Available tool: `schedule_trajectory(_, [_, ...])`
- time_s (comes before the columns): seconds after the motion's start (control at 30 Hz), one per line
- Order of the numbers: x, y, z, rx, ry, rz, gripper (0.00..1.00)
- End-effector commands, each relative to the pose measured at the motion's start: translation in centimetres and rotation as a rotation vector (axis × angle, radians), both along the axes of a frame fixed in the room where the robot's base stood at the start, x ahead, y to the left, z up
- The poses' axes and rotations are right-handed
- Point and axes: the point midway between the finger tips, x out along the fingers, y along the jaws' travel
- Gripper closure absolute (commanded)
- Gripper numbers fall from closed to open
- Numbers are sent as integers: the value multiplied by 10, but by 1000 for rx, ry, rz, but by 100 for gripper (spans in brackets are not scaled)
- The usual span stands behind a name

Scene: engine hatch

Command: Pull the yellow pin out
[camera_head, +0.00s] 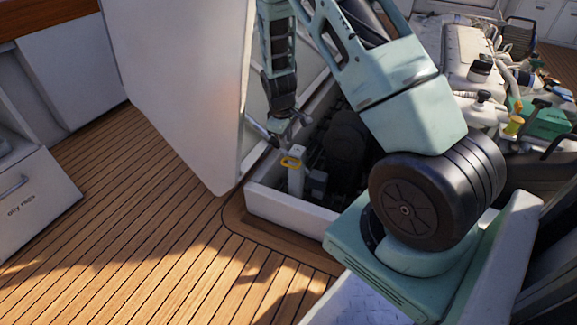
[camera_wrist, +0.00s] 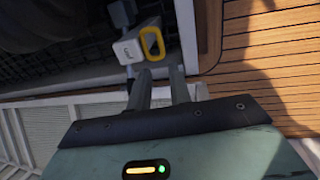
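The yellow pin (camera_head: 291,162) shows as a yellow loop at the top of a pale upright post (camera_head: 296,182) in the open hatch. In the wrist view the yellow loop (camera_wrist: 152,43) sits beside a white labelled block (camera_wrist: 128,50), just beyond my fingertips. My gripper (camera_wrist: 159,74) is open, with a clear gap between its two fingers and nothing between them. In the head view my gripper (camera_head: 284,134) hangs above the pin, apart from it. The pin's shaft is hidden.
The hatch opening has a raised white rim (camera_head: 290,212) and dark machinery (camera_head: 345,150) inside. A large white hatch lid (camera_head: 180,80) stands raised to the left of the opening. Bare wooden deck (camera_head: 130,220) lies left and in front.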

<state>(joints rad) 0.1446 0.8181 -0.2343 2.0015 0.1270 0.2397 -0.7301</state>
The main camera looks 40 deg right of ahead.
Motion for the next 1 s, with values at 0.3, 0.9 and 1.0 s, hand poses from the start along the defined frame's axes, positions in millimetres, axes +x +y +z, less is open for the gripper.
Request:
schedule_trajectory(0.3, [3,-11,-72,2,1,-2,80])
schedule_trajectory(0.9, [6,-18,-112,1,0,-1,80])
schedule_trajectory(1.0, [6,-18,-112,1,0,-1,80])
